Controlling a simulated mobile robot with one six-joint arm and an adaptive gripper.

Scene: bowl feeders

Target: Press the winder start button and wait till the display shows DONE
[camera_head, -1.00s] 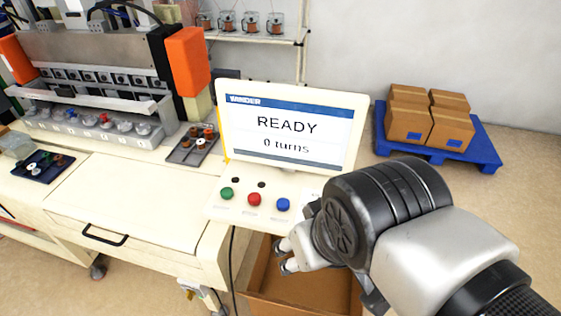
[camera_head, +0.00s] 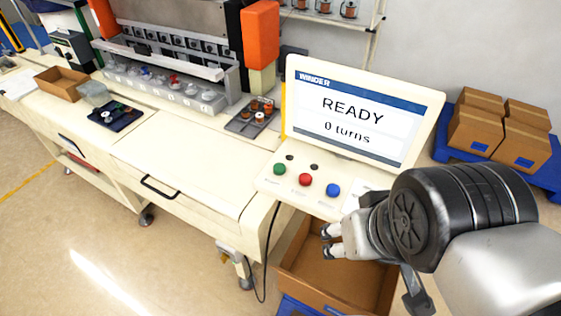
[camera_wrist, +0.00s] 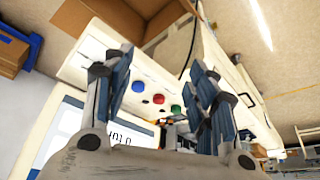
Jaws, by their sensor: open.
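The winder display (camera_head: 358,112) stands at the right end of the bench in the head view and reads READY, 0 turns. Below it, the button panel (camera_head: 268,184) carries a green button (camera_head: 279,169), a red button (camera_head: 305,179) and a blue button (camera_head: 333,190). My gripper (camera_head: 330,241) is open and empty, in front of and below the panel's right end, apart from the buttons. In the wrist view the green button (camera_wrist: 176,110), red button (camera_wrist: 159,99) and blue button (camera_wrist: 138,86) show between my open fingers.
An open cardboard box (camera_head: 340,283) lies below my gripper. Cartons (camera_head: 495,125) sit on a blue pallet (camera_head: 548,178) at the right. A parts tray (camera_head: 250,118) is left of the display. The bench top (camera_head: 185,165) left of the panel is clear.

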